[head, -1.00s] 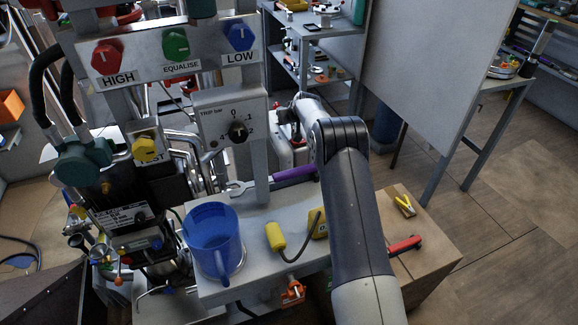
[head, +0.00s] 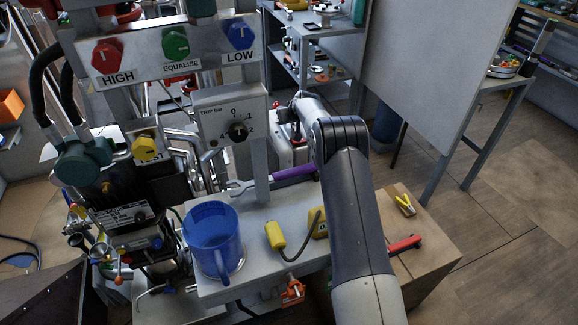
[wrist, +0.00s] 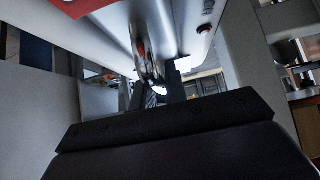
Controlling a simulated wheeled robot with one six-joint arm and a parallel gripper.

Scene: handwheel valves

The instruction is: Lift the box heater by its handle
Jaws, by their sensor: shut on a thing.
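The box heater is a pale grey-white box (head: 284,150) behind the bench in the head view, partly hidden by my arm and a grey post. In the wrist view its pale body (wrist: 105,35) fills the top, with a red patch at the upper left. My gripper (wrist: 158,92) is at the middle of the wrist view, its dark fingers shut on what looks like the heater's handle (wrist: 148,62). The grip itself is dark and partly hidden. In the head view the fingers are hard to make out.
A grey bench holds a blue mug (head: 213,240), a purple-handled wrench (head: 293,174) and a yellow pendant (head: 275,235). A valve panel (head: 165,50) stands at the left. A cardboard box (head: 430,235) is right of my arm. A shelf (head: 318,50) and a board stand behind.

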